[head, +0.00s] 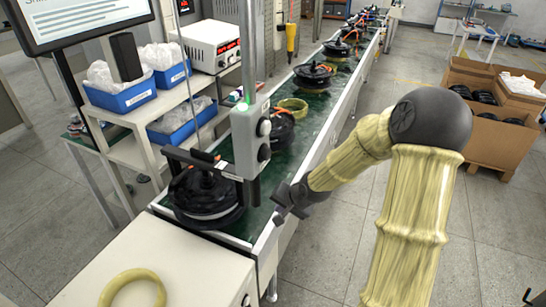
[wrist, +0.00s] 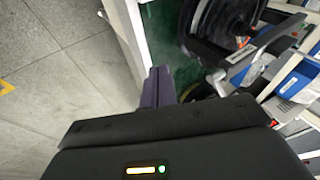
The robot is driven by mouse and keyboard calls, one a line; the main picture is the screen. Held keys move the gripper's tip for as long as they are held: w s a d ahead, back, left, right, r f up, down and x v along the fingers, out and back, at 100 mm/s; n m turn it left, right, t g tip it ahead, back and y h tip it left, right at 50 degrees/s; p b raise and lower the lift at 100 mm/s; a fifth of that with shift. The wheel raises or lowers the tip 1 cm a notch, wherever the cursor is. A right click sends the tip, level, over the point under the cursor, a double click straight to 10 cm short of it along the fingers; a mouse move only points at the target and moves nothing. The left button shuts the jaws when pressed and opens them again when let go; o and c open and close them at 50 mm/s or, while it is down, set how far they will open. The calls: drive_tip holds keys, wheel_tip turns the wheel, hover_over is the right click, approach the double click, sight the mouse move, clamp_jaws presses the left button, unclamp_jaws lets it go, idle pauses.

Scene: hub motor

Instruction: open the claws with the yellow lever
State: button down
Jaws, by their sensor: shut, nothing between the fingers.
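A black hub motor (head: 205,205) sits at the near end of the green conveyor. Dark claw-like arms (head: 198,160) reach over it from a grey box (head: 250,140) on a metal post. The motor (wrist: 228,18) and the dark arms (wrist: 262,42) also show at the upper right in the wrist view. I cannot pick out a yellow lever in either view. My gripper (head: 280,208) is beside the conveyor's right edge, to the right of the motor and apart from it. In the wrist view its fingers (wrist: 158,85) are together and empty.
The conveyor rail (head: 325,140) runs away beside my arm, with several motors further along. A white table (head: 180,260) with a yellow ring (head: 137,290) is at the near left. Blue bins (head: 125,94) stand on a left shelf. Floor to the right is open before cardboard boxes (head: 490,145).

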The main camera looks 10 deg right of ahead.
drive_tip(key=w+d+r+m+t+y+b, duration=0.1)
drive_tip(key=w+d+r+m+t, duration=0.2)
drive_tip(key=w+d+m+t, duration=0.1)
drive_tip(key=w+d+r+m+t+y+b, duration=0.2)
drive_tip(key=w+d+r+m+t, duration=0.1)
drive_tip(key=w+m, duration=0.3)
drive_tip(key=w+d+t, duration=0.1)
drive_tip(key=w, duration=0.1)
drive_tip(key=shift+w+d+r+y, duration=0.3)
drive_tip(key=shift+w+r, duration=0.1)
drive_tip(key=w+a+p, duration=0.4)
drive_tip(key=w+a, duration=0.2)
drive_tip(key=a, duration=0.1)
drive_tip(key=shift+w+f, duration=0.2)
drive_tip(key=shift+f, duration=0.15)
drive_tip(key=shift+a, duration=0.1)
